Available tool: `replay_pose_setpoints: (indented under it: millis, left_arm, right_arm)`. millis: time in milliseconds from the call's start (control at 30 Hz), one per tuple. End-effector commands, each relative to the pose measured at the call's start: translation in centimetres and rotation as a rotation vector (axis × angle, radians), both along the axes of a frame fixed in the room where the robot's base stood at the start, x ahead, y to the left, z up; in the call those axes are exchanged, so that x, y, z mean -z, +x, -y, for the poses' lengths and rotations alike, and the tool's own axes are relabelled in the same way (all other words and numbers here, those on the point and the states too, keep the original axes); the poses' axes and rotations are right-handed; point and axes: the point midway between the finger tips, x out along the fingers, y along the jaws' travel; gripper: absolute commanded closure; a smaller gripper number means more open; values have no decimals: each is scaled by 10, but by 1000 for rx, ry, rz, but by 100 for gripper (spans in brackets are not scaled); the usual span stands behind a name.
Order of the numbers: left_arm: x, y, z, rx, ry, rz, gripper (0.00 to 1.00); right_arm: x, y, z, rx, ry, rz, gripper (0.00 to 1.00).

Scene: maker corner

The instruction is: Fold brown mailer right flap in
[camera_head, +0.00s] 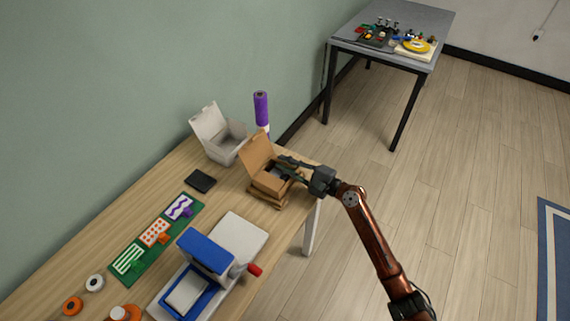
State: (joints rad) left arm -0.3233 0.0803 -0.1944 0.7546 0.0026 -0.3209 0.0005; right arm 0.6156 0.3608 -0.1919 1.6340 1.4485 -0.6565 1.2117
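The brown mailer (270,184) is an open cardboard box at the table's far right end. Its lid (257,153) stands up at the back, leaning left. Something dark shows inside, partly hidden by my gripper. My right gripper (286,167) reaches in from the right, with its dark fingers over the mailer's right side. The fingers cover the right flap area, so I cannot tell how that flap lies or whether they touch it. The fingers are too small and dark to tell if they are apart or closed. My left gripper is not in view.
A white open box (222,143) and a purple roll (261,108) stand behind the mailer. A black flat item (200,181), a green mat (154,236) with cards, and a blue-and-white press (206,264) lie nearer. A grey table (437,22) stands beyond open floor.

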Motion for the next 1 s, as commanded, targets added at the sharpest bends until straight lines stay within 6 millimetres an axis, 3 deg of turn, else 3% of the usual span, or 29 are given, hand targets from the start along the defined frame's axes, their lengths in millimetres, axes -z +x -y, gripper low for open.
replay_pose_setpoints:
  millis: [167, 367, 767, 1000]
  left_arm:
    - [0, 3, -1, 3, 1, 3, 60]
    - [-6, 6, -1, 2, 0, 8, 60]
    - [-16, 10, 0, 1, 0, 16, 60]
    - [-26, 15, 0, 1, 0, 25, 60]
  right_arm:
    - [6, -2, -1, -4, -2, -11, 81]
    - [-1, 0, 0, -5, 59, -94, 81]
    - [-17, 17, 13, -1, 362, -505, 81]
    - [-18, -10, 48, -2, 366, -508, 81]
